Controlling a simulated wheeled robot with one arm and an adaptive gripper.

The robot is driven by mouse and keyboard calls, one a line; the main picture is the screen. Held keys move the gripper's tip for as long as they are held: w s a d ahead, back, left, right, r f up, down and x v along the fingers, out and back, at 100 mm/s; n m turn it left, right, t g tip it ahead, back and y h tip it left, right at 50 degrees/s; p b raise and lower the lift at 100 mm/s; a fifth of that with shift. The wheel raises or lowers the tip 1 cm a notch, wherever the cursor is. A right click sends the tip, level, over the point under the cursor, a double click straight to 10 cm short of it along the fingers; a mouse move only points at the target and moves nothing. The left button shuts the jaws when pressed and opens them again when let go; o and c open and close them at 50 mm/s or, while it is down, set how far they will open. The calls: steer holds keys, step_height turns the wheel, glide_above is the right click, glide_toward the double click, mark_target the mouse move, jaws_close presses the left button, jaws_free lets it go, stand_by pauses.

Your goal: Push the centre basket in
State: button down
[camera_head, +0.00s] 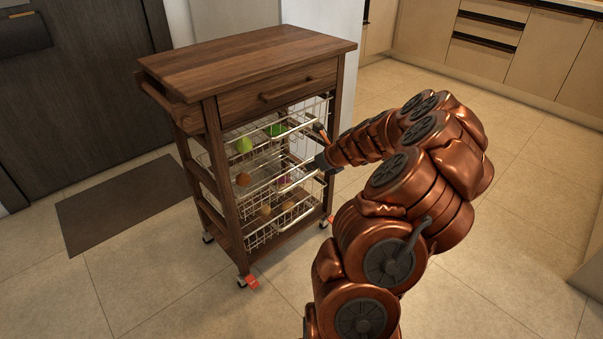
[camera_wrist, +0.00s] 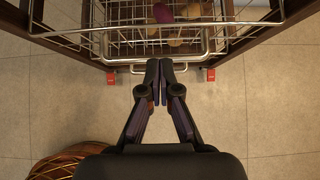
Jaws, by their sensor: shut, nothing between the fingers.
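The wooden cart (camera_head: 226,112) holds wire baskets stacked under its drawer. The centre basket (camera_head: 283,184) sits between an upper and a lower basket, with a round reddish-orange item near its left side. Its front rim seems to stand slightly forward, but my arm partly hides its right end. My gripper (camera_head: 321,163) is at the cart's front right, close to the baskets. In the wrist view my gripper (camera_wrist: 160,66) is shut and empty, its fingertips pointing at the basket fronts. A wire rim with a loop handle crosses above them; I cannot tell whether they touch it.
The upper basket (camera_head: 257,132) holds green items. The lower basket (camera_head: 266,231) holds brownish items. The cart has wheels with red-orange tabs (camera_head: 251,282). A dark mat (camera_head: 125,203) lies left, and cabinets (camera_head: 520,50) stand at back right. Floor around the cart is clear.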

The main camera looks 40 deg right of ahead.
mark_target(293, 169)
steer(key=b+x, duration=0.3)
steer(key=x, duration=0.6)
steer(key=shift+w+f, duration=0.2)
steer(key=shift+f, duration=0.05)
steer(key=shift+w, duration=0.1)
steer(key=shift+w+r+p, duration=0.25)
steer(key=shift+w+p, duration=0.2)
steer(key=shift+p, duration=0.25)
steer(key=shift+w+p, duration=0.4)
steer(key=shift+p, duration=0.2)
steer(key=shift+w, duration=0.1)
